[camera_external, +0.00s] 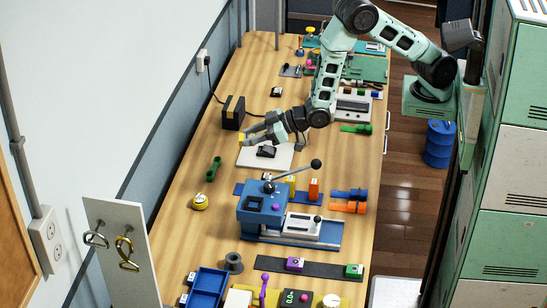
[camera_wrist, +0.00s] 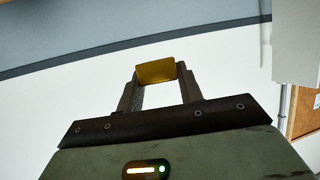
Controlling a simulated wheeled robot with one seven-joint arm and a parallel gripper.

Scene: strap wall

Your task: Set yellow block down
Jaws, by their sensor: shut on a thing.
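The yellow block (camera_wrist: 155,72) is between the two fingertips of my gripper (camera_wrist: 156,80) in the wrist view, with a finger against each side. In the external view the small yellow block (camera_external: 241,137) shows at the tip of my gripper (camera_external: 246,136). My gripper points left toward the wall, above the wooden table (camera_external: 226,163), near a white plate (camera_external: 244,157) with a dark part on it. The gap between block and table is hard to judge.
A dark box (camera_external: 233,112) stands just behind my gripper. A blue press (camera_external: 263,205) with a long lever (camera_external: 294,174) stands in front. Bare wood shows around the plate.

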